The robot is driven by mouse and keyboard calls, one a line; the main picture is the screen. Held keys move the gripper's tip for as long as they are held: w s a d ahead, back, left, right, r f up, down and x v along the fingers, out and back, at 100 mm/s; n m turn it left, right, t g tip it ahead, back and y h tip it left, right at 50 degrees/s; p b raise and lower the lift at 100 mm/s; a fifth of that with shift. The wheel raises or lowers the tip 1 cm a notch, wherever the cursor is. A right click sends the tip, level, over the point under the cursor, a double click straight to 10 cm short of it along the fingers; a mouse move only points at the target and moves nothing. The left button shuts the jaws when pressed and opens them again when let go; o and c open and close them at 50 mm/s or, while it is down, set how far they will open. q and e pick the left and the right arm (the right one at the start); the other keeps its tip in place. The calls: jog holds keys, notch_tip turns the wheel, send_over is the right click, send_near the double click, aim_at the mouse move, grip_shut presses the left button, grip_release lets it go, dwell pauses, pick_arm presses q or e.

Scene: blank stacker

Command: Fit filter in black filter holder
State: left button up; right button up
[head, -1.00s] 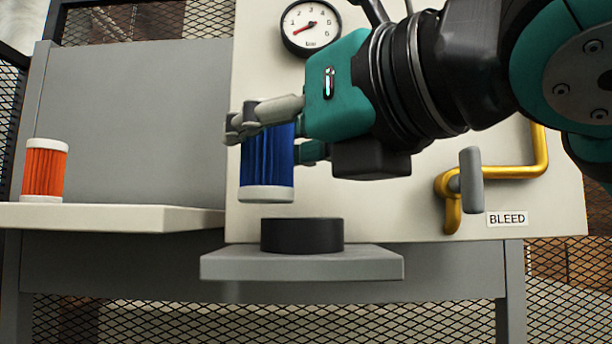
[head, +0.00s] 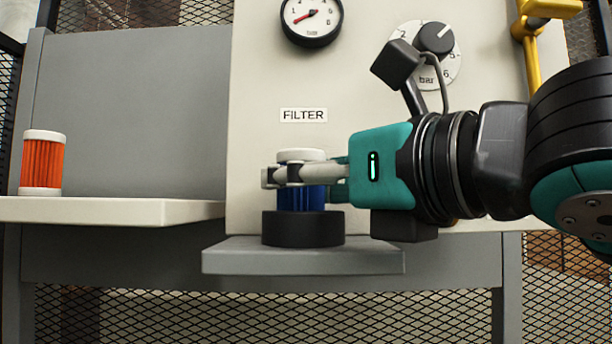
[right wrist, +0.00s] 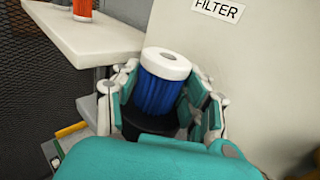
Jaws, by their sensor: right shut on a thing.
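The blue filter (head: 302,199) with white caps stands upright at the black filter holder (head: 303,228), with its lower end hidden inside or behind the holder's rim. My right gripper (head: 275,176) reaches in from the right and is shut around the filter's upper part. In the right wrist view the blue filter (right wrist: 160,88) sits between the fingers, with the dark holder (right wrist: 150,138) below it. An orange filter (head: 42,163) with white caps stands on the shelf at the left. My left gripper is not in view.
The holder rests on a grey ledge (head: 225,258). The pale shelf (head: 110,212) is at the left. Behind are a cream panel with a FILTER label (head: 303,115), a gauge (head: 312,18), a dial (head: 436,40) and a yellow pipe (head: 534,60).

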jog(key=o, duration=0.8)
jog(key=shift+f, duration=0.1)
jog(key=o, duration=0.4)
jog(key=shift+w, duration=0.1)
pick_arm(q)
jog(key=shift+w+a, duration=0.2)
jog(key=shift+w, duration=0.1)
pick_arm(e)
jog(key=shift+o, duration=0.2)
jog(key=shift+r, duration=0.3)
pick_arm(q)
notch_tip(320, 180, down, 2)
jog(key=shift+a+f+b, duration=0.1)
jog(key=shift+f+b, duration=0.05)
jog(key=shift+b, duration=1)
pick_arm(e)
jog(key=v, duration=1.2)
jog(key=shift+f, duration=0.15)
